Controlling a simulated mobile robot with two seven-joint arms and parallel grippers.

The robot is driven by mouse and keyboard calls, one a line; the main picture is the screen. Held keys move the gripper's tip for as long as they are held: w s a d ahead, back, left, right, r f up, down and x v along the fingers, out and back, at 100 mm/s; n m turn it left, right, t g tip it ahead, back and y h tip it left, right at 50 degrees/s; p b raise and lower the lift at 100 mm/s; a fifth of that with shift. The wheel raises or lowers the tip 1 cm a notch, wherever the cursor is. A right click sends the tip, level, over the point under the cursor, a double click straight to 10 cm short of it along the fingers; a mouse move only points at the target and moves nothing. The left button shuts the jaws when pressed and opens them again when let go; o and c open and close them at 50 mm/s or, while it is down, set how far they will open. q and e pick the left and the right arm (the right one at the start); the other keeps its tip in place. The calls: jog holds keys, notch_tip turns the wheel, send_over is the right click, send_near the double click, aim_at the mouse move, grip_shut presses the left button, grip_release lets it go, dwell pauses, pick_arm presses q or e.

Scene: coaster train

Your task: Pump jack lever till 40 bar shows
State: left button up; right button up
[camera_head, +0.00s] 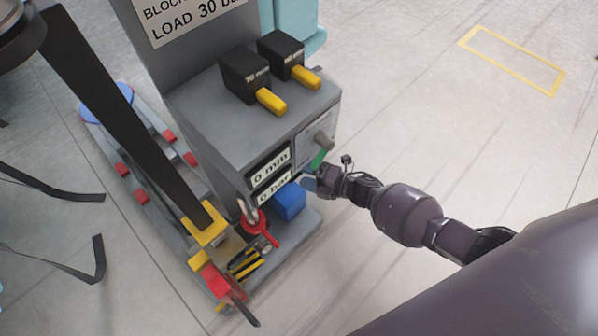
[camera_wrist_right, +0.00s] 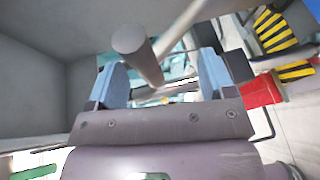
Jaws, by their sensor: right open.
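The grey jack cabinet (camera_head: 232,125) shows two readouts on its front, "0 mm" (camera_head: 270,168) and "0 bar" (camera_head: 273,187). My right gripper (camera_head: 318,184) is just below the green part, in front of the cabinet. In the right wrist view the open gripper (camera_wrist_right: 165,82) has a grey rod (camera_wrist_right: 148,66) with a thick round end between or beyond its blue fingers; contact is unclear. My left gripper is not visible.
Two black boxes with yellow handles (camera_head: 271,101) stand on the cabinet. The floor at right is clear.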

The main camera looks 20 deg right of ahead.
jog(key=shift+x, duration=0.95)
